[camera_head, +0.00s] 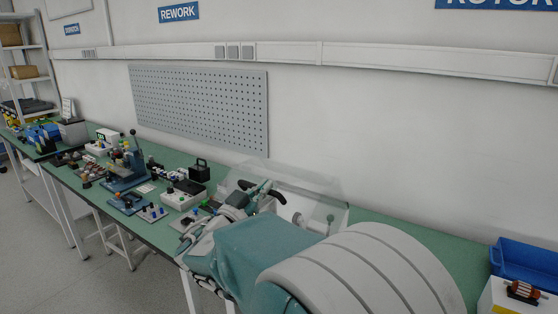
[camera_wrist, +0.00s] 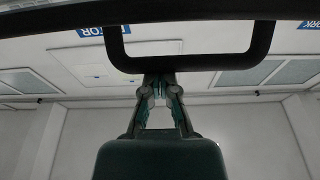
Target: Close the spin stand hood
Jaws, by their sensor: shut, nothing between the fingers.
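The clear spin stand hood (camera_head: 300,178) stands raised and tilted at the back of the green bench, in the middle of the head view. The stand below it is largely hidden by my arm. My gripper (camera_head: 268,190) is in front of the clear panel and looks dark there. In the wrist view my gripper (camera_wrist: 160,88) is shut and empty, its teal fingers together at the tips. A black bar with a U-shaped handle (camera_wrist: 190,62) crosses the top of that view, and my fingertips show just below the handle. I cannot tell whether they touch it.
The bench (camera_head: 400,230) is bare to the right of the hood, up to a blue bin (camera_head: 525,262). Left of my arm, a press (camera_head: 128,170), a black box (camera_head: 199,170) and several small parts crowd the bench. A pegboard (camera_head: 200,105) hangs on the wall behind.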

